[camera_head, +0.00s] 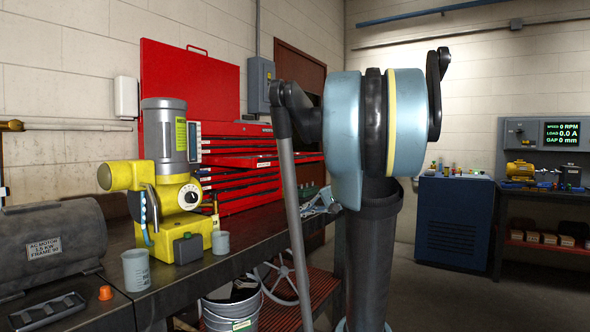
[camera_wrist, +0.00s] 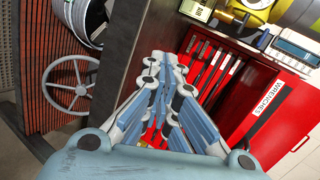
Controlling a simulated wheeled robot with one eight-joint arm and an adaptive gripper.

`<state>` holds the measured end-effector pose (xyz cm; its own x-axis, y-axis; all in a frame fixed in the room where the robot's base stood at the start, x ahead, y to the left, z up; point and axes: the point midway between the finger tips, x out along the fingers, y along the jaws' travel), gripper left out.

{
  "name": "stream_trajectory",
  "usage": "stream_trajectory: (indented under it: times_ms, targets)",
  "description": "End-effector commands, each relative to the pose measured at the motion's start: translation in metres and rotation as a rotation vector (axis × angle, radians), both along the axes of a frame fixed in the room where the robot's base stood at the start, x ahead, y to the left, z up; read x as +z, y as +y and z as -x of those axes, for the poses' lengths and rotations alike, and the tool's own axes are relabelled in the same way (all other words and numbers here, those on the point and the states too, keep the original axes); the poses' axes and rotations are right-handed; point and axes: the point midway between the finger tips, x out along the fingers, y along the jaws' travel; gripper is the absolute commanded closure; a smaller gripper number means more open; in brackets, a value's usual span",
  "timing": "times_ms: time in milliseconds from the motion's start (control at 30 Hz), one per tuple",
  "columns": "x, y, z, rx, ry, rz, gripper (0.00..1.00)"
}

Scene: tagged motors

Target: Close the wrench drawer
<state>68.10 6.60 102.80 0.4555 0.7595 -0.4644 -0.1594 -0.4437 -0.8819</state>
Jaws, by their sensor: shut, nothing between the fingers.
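The red tool chest (camera_head: 236,190) stands on the bench, and an upper drawer sticks out a little from its front. In the wrist view the red wrench drawer (camera_wrist: 232,115) is open, with a white "WRENCHES" label and several long tools (camera_wrist: 209,68) lying inside. My gripper (camera_wrist: 170,62) is shut and empty. Its fingers appear in front of the drawer in that view and hide part of it; I cannot tell whether they touch it. In the head view my gripper (camera_head: 320,203) shows small beside the chest, partly behind my arm.
A yellow and grey machine (camera_head: 168,180), cups (camera_head: 136,270) and a grey AC motor (camera_head: 50,240) crowd the bench left of the chest. A bucket (camera_head: 232,303) and a handwheel (camera_head: 280,278) are below. Floor is open at right, before the blue cabinet (camera_head: 452,222).

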Motion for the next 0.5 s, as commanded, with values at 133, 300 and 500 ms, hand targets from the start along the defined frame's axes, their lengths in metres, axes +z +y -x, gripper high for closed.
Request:
stream_trajectory:
  times_ms: [133,300,500]
  targets:
    - [0.055,-0.032,-0.052,-0.062,-0.069,-0.178,1.0]
    - [0.105,-0.07,-0.092,-0.114,-0.145,-0.344,1.0]
    - [0.133,-0.097,-0.112,-0.141,-0.194,-0.439,1.0]
